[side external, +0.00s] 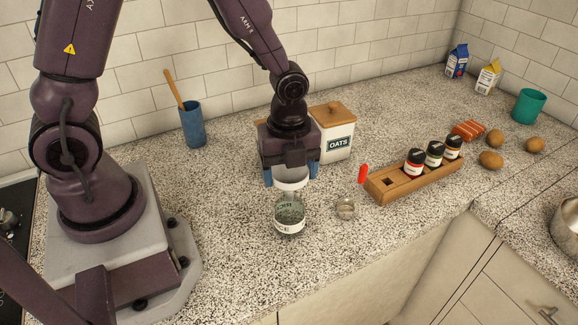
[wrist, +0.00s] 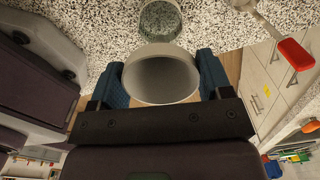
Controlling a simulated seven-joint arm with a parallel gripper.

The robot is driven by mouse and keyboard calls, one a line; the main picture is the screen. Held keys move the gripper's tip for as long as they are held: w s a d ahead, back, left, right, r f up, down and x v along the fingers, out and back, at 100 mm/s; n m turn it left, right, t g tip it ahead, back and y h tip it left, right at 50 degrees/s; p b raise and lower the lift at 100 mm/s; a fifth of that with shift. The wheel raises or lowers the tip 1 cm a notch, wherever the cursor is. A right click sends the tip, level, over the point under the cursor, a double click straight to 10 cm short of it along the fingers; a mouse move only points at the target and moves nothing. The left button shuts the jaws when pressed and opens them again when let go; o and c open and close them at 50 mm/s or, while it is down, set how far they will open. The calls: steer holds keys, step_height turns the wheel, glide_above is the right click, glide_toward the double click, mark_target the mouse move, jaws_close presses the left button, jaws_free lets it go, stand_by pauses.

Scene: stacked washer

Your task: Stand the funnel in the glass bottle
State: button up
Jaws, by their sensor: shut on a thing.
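The funnel (side external: 291,184) is a pale grey-white cone. It sits between the blue fingers of my gripper (side external: 290,175), which is shut on it. In the wrist view the funnel's wide round mouth (wrist: 162,78) faces the camera, between the two fingers (wrist: 160,82). The glass bottle (side external: 289,216) is clear with a white label and stands upright on the counter, just below the funnel in the side view. In the wrist view the bottle (wrist: 160,20) shows beyond the funnel's rim. The funnel's spout and the bottle's mouth are hidden, so I cannot tell whether they touch.
A red-handled metal utensil (side external: 345,208) lies right of the bottle. A wooden rack (side external: 385,192) with several jars stands farther right. The oats canister (side external: 338,140) is close behind my gripper, and a blue cup (side external: 192,125) stands back left. The counter left of the bottle is clear.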

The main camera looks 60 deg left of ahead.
steer(key=shift+f, duration=0.35)
steer(key=o, duration=0.7)
steer(key=shift+o, duration=0.2)
steer(key=shift+r, duration=0.15)
steer(key=shift+r, duration=3.35)
